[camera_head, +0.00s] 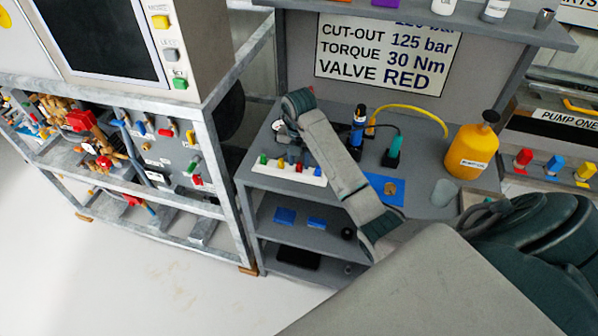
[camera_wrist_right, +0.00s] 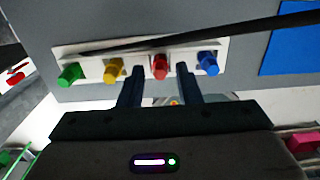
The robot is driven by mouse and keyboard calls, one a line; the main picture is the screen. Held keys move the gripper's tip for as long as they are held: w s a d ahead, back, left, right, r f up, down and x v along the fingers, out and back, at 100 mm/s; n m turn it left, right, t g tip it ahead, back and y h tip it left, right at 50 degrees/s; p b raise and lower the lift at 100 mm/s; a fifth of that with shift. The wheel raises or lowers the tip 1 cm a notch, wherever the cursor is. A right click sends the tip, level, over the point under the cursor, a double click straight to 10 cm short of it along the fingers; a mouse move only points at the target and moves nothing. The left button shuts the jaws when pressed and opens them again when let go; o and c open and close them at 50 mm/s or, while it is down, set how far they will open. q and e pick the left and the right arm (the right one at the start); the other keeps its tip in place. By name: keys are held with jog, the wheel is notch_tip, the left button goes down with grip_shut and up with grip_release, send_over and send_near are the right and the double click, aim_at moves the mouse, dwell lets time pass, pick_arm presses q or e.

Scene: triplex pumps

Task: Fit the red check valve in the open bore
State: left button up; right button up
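The red check valve (camera_head: 298,167) stands in a white rack (camera_head: 258,169) on the grey bench, between a yellow valve (camera_head: 280,163) and a blue valve (camera_head: 316,170). A green valve (camera_head: 263,160) is at the left end. My right gripper (camera_head: 291,148) is over the rack. In the right wrist view its two fingers are apart, and the red valve (camera_wrist_right: 160,67) shows between their tips. I see no contact, and cannot tell whether the tips reach the valve's depth. My left gripper is not in view. I cannot make out the open bore.
A yellow bottle (camera_head: 472,151) stands at the bench's right, with a blue mat (camera_head: 397,195) and a black-and-blue tool (camera_head: 358,128) nearby. A sign (camera_head: 388,50) reads VALVE RED. A metal frame (camera_head: 225,150) stands left. A dark rod (camera_wrist_right: 240,29) crosses the wrist view.

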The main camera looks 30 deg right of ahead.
aim_at(299, 163)
jog(key=shift+c, duration=0.4)
grip_shut()
jog(key=shift+r, duration=0.1)
jog(key=shift+r+p, duration=2.15)
jog(key=shift+r, duration=0.3)
